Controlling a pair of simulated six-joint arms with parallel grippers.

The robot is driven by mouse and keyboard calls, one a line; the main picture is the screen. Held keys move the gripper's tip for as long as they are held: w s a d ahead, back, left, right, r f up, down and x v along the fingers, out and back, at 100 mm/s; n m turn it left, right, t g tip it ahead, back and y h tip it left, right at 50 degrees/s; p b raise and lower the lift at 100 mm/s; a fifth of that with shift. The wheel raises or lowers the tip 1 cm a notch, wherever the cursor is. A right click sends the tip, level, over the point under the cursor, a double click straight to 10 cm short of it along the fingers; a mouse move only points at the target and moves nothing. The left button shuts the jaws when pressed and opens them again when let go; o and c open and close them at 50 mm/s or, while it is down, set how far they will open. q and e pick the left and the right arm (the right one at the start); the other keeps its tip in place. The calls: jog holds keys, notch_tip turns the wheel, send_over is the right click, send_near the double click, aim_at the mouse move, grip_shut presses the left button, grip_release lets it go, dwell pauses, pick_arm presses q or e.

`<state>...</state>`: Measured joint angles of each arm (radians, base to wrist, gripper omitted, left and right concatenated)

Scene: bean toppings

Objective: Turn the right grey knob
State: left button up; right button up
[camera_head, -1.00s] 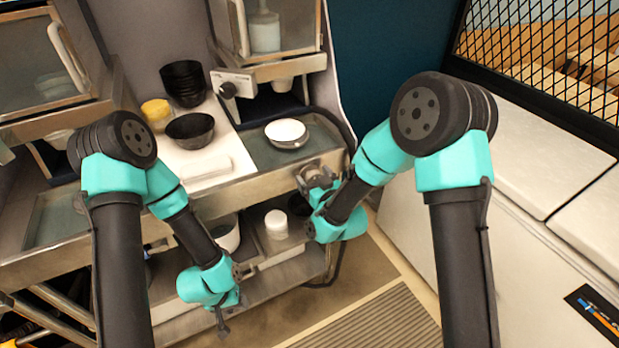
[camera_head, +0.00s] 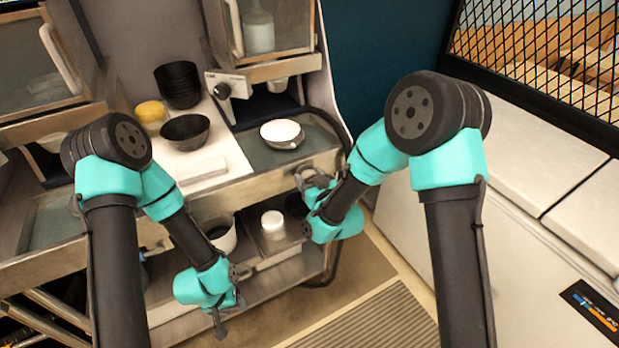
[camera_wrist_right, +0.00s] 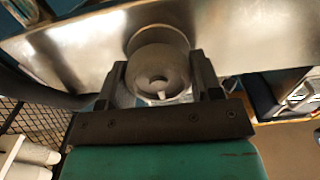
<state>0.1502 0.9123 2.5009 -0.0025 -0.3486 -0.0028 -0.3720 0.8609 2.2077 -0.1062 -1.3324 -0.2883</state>
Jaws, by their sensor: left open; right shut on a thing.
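The right grey knob (camera_wrist_right: 158,72) is a round metal knob on the steel front panel (camera_wrist_right: 75,45), in the right wrist view. My right gripper (camera_wrist_right: 158,88) has its two dark fingers on either side of the knob and is shut on it. In the head view my right gripper (camera_head: 312,182) is at the right end of the counter front and hides most of the knob. My left gripper (camera_head: 220,322) is open and empty, hanging low in front of the lower shelf.
A white bowl (camera_head: 281,131) stands on the counter's right part. Black bowls (camera_head: 186,131), a yellow item (camera_head: 151,111) and a white board (camera_head: 200,174) are to the left. Below, a white container (camera_head: 273,222) sits on the lower shelf. A black cable runs beside the counter's right end.

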jog(key=shift+m, duration=0.3)
jog(key=m, duration=0.4)
jog(key=shift+d, duration=0.1)
jog(key=m, duration=0.5)
jog(key=shift+w+d+f+m, duration=0.1)
jog(key=shift+f+m, duration=0.05)
jog(key=shift+m, duration=0.15)
jog(key=m, duration=0.4)
jog(key=shift+f+m, duration=0.1)
jog(key=shift+m, duration=0.2)
jog(key=m, duration=0.4)
jog(key=shift+f+m, duration=0.1)
jog(key=shift+m, duration=0.2)
jog(key=o, duration=0.9)
